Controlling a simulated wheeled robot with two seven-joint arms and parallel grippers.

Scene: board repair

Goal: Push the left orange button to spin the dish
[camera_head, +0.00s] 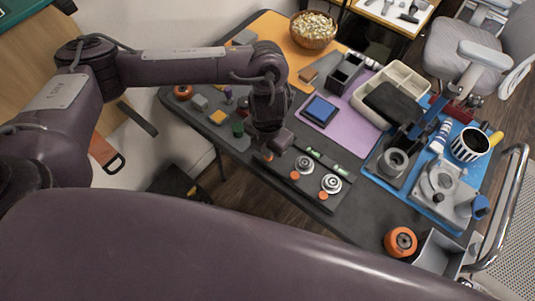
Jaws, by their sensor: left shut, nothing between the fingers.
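A dark panel (312,200) lies along the front edge of the table with round metal dishes and orange buttons on it. The left orange button (268,156) shows just below my left gripper (272,148), partly covered by it. The gripper is shut, points down and is empty; I cannot tell whether it touches the button. The middle orange button (294,175) and right orange button (323,196) show in full. Behind them are a middle metal dish (304,165) and a right metal dish (331,184). The gripper hides the panel's left end, including any dish there. My right gripper is out of view.
Small blocks (216,117) and an orange ring (183,92) lie left of the gripper. A blue-screened tablet (320,110) lies behind the panel on a purple mat (345,138). A striped mug (469,145) and metal fixtures (440,185) fill the right side.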

